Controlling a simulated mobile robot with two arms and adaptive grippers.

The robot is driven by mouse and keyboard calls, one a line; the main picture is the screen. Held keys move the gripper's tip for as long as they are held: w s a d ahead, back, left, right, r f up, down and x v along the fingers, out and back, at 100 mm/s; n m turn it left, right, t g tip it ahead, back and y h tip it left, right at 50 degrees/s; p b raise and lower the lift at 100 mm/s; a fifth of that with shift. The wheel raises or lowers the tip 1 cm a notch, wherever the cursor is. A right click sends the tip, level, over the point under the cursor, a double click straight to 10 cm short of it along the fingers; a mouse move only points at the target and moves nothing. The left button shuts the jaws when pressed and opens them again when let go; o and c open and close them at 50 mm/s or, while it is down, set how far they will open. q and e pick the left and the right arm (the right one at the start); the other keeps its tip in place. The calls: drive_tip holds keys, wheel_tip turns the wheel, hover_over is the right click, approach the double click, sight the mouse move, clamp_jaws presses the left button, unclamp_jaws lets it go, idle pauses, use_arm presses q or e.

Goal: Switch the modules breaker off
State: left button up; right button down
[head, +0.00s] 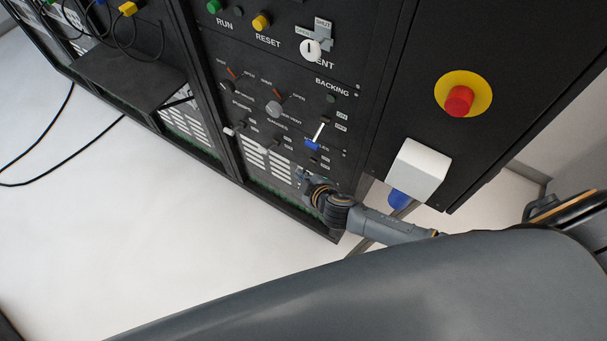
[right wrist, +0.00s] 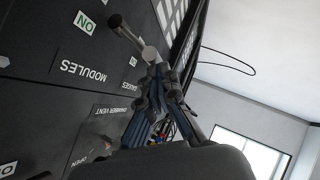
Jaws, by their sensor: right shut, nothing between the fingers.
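The modules breaker shows in the right wrist view as a dark lever with a grey cylindrical handle (right wrist: 150,53), beside a green ON tag and the MODULES lettering, which appears upside down. It sticks out from the black panel; whether it is up or down I cannot tell. My right gripper (head: 302,175) is shut and empty at the panel's lower right, just below the MODULES lettering. In the right wrist view its closed fingertips (right wrist: 160,72) are close to the handle; contact is unclear. In the head view the breaker is hard to make out near the gripper. My left gripper is not in view.
The grey gauges lever (head: 273,145) and the pumps lever (head: 229,131) are to the left. A red emergency button (head: 459,101) and a white box (head: 418,169) are at right. The floor at left is mostly clear.

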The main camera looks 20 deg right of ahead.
wheel_tip(320, 180, down, 6)
drive_tip(key=a+n+t+h+b, duration=0.1)
drive_tip(key=n+t+h+b, duration=0.1)
drive_tip(key=b, duration=1.1)
drive_tip(key=shift+s+t+b, duration=0.3)
drive_tip(key=shift+s+t, duration=0.15)
drive_tip(key=shift+t, duration=0.05)
drive_tip(key=shift+a, duration=0.1)
drive_tip(key=shift+r+p, duration=0.7)
